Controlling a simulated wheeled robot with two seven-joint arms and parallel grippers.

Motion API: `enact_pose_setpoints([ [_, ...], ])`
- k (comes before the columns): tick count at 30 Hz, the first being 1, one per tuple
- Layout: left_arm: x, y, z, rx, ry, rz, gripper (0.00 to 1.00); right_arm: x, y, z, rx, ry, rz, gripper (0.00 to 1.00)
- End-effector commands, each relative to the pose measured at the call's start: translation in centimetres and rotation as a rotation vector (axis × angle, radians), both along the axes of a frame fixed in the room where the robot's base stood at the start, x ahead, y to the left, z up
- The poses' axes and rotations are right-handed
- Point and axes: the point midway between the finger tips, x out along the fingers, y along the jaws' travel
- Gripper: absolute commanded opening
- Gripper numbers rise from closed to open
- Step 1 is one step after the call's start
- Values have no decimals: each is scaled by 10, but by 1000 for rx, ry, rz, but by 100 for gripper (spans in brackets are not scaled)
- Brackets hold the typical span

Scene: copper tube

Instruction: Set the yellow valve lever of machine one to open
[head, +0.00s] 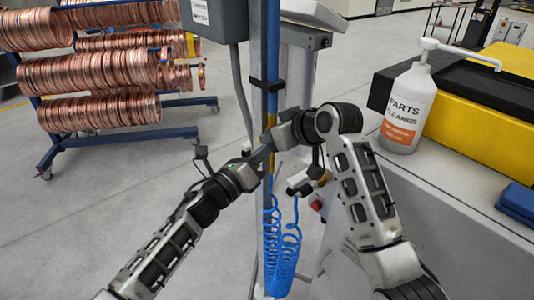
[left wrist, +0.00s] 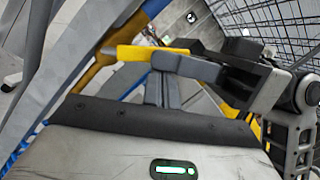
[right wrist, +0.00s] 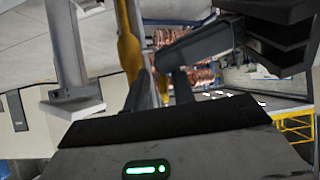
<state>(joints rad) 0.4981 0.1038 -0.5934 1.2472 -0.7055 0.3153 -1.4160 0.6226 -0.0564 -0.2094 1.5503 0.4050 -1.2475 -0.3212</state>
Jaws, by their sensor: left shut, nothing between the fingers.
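The yellow valve lever (left wrist: 150,53) lies roughly level in the left wrist view, beside the pipe with its brass-coloured section (right wrist: 129,50). In the head view the lever is mostly hidden by my grippers. My left gripper (head: 264,157) is shut and empty, with its fingertips just below the lever in its own wrist view. My right gripper (head: 273,140) is at the same spot, from the other side. Its fingers look apart in the right wrist view (right wrist: 162,80), with a thin yellow strip visible between them. I cannot tell whether either gripper touches the lever.
A blue coiled hose (head: 281,245) hangs below the valve. A parts cleaner bottle (head: 408,108) stands on the bench (head: 440,190) at right, near a yellow and black box (head: 480,120). A rack of copper coils (head: 90,75) stands at left. Open floor lies between.

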Motion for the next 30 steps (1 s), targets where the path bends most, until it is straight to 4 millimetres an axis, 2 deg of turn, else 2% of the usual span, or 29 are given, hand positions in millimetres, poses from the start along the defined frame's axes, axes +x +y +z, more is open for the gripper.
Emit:
enact_pose_setpoints([
  [1,2,1,4,-5,-5,5,0,-3,2,-7,-5,20,8,29],
  [11,2,1,4,-4,-5,3,0,-8,1,-8,-7,30,11,29],
  [24,2,2,0,0,2,6,0,-45,-32,33,-5,12,3,29],
  [30,1,0,-1,1,2,2,0,-54,-38,37,-1,13,-2,29],
])
